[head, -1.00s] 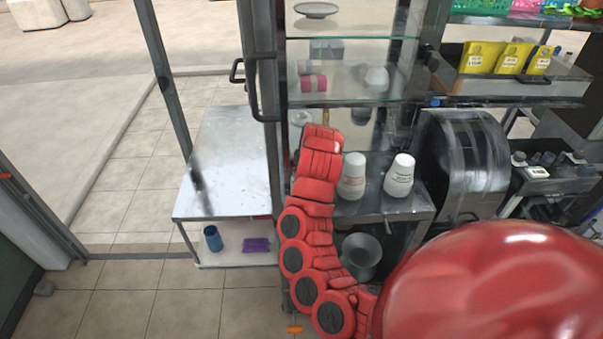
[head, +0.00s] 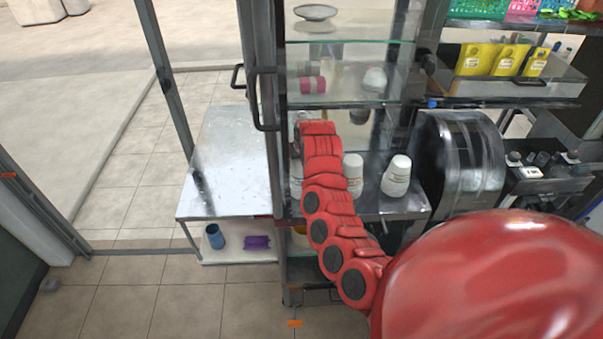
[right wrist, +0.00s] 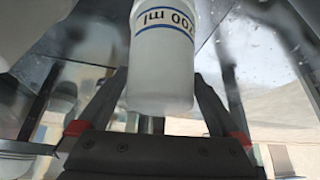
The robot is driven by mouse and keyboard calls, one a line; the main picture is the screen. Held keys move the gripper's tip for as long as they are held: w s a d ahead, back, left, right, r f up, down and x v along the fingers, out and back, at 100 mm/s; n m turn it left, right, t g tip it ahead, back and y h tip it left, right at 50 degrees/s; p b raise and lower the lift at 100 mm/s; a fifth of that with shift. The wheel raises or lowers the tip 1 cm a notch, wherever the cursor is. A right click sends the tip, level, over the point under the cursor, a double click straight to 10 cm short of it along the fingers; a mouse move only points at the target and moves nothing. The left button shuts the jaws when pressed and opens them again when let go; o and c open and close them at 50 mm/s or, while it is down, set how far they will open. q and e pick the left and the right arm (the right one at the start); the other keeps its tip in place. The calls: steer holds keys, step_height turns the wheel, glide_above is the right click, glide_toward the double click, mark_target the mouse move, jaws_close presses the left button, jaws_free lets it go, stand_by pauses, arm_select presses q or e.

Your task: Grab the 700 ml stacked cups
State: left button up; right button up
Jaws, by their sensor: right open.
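A white cup stack (right wrist: 163,75) marked "700 ml" shows in the right wrist view, its lettering upside down there. My right gripper (right wrist: 160,88) is open, with one finger on each side of the stack; I cannot tell whether either touches it. In the head view, white cup stacks stand upside down on the metal shelf: one in the middle (head: 353,174), one at the right (head: 397,176), and one at the left (head: 296,180) partly hidden by my red right arm. That arm hides its gripper there. My left gripper is not in view.
Glass shelves (head: 345,91) with a pink roll (head: 312,85) sit above the cup shelf (head: 376,208). A dark door handle (head: 256,97) and frame stand at the left. A round metal machine (head: 460,165) is at the right. A low metal table (head: 233,160) stands left.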

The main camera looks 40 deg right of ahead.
jaws_close()
stand_by(0.5)
